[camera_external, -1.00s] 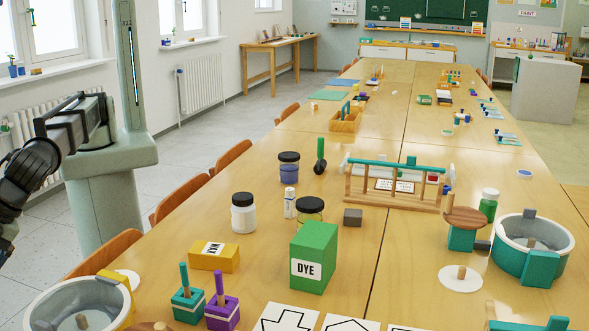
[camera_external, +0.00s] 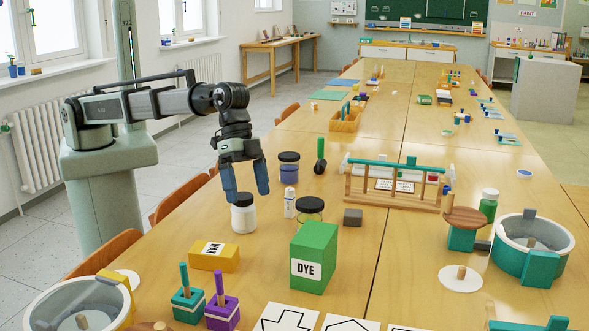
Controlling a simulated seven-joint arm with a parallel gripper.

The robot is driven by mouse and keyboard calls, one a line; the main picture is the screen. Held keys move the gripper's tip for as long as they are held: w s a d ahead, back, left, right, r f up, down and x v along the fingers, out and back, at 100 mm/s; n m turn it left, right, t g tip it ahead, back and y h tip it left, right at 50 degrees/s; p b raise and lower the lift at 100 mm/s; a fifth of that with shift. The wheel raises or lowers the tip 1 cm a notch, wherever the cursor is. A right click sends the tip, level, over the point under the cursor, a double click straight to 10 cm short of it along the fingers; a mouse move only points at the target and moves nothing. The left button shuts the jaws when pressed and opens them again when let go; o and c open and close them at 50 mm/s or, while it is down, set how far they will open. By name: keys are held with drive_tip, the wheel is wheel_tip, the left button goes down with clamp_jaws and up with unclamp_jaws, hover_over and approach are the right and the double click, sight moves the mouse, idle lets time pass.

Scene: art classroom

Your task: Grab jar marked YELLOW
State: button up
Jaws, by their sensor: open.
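No jar shows a readable YELLOW mark from here. A white jar with a black lid (camera_external: 243,218) stands upright on the table. A jar with blue-violet contents and a dark lid (camera_external: 289,174) stands behind it. A third dark-lidded jar (camera_external: 309,214), with a yellowish look, stands partly hidden behind the green DYE box. My gripper (camera_external: 247,196) is open and empty, pointing down, with its blue fingers spread at the white jar's lid in the picture. I cannot tell its exact depth or whether it touches the jar.
The green DYE box (camera_external: 314,257), yellow INKA-like labelled box (camera_external: 213,257) and small white bottle (camera_external: 289,203) stand close by. A grey block (camera_external: 352,217) and wooden rack (camera_external: 392,203) are to the right. Chairs line the table's left edge.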

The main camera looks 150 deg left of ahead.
sight(310, 202)
drive_tip(key=s+a+r+n+g+y, duration=0.1)
drive_tip(key=s+a, duration=0.4)
drive_tip(key=a, duration=0.3)
drive_tip(key=s+a+y, duration=0.2)
drive_tip(key=s+a, duration=0.2)
drive_tip(key=a, duration=0.3)
drive_tip(key=x, duration=1.3)
drive_tip(key=shift+a+f, duration=0.15)
drive_tip(key=shift+a, duration=0.05)
drive_tip(key=shift+c, duration=0.4)
drive_tip(key=c, duration=1.5)
drive_tip(key=shift+o, duration=0.2)
